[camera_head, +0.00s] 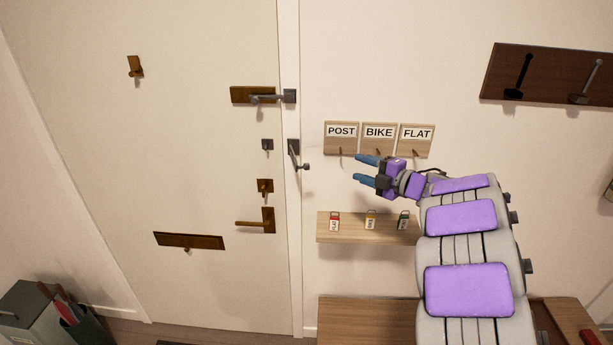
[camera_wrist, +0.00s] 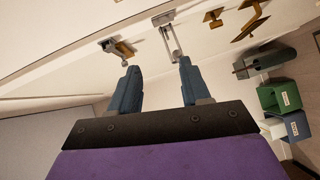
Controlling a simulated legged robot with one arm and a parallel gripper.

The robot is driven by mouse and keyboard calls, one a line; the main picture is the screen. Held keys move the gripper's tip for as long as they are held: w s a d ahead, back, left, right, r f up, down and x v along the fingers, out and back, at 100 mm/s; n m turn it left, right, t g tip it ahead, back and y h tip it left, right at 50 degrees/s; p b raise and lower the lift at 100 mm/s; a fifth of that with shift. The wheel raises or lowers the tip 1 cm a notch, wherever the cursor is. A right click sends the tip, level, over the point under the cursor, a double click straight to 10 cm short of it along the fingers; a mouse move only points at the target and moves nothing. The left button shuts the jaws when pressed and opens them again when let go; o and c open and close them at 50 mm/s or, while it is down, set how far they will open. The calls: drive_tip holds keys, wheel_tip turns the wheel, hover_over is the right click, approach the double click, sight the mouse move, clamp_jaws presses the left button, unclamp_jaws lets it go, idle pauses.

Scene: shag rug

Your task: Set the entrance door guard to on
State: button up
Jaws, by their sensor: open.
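The door guard (camera_head: 293,147) is a dark grey plate on the door frame with an arm hanging down and a small knob at its end. A small grey piece (camera_head: 267,144) sits on the door to its left, apart from the arm. In the wrist view the guard (camera_wrist: 163,18) shows as a pale plate with a long bar, ahead of my fingertips. My gripper (camera_head: 357,167) is open and empty, to the right of the guard, fingers pointing left. Both blue fingers show in the wrist view (camera_wrist: 158,68), with nothing between them.
The door also bears a brass bolt (camera_head: 242,95), a brass lock (camera_head: 265,185), a lever handle (camera_head: 268,221) and a letter plate (camera_head: 188,241). Signed hooks (camera_head: 378,138) and a key shelf (camera_head: 352,232) are close to my gripper. Bins (camera_wrist: 280,96) stand low by the door.

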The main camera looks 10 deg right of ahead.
sight(307, 168)
drive_tip(key=shift+w+a+f+n+g+y+b, duration=0.3)
drive_tip(key=shift+w+a+f+y, duration=0.25)
drive_tip(key=shift+w+a, duration=1.4)
drive_tip(key=shift+w+a+f+n+g+y+b, duration=0.25)
drive_tip(key=shift+w+a+f, duration=0.85)
drive_tip(key=shift+a, duration=1.5)
drive_tip(key=shift+w+a+f+n+g+y+b, duration=0.3)
drive_tip(key=shift+w+a+y, duration=0.2)
drive_tip(key=shift+w+a, duration=1.6)
drive_tip(key=shift+s+a+f, duration=0.1)
drive_tip(key=shift+s+f, duration=0.05)
drive_tip(key=shift+s, duration=0.05)
clamp_jaws()
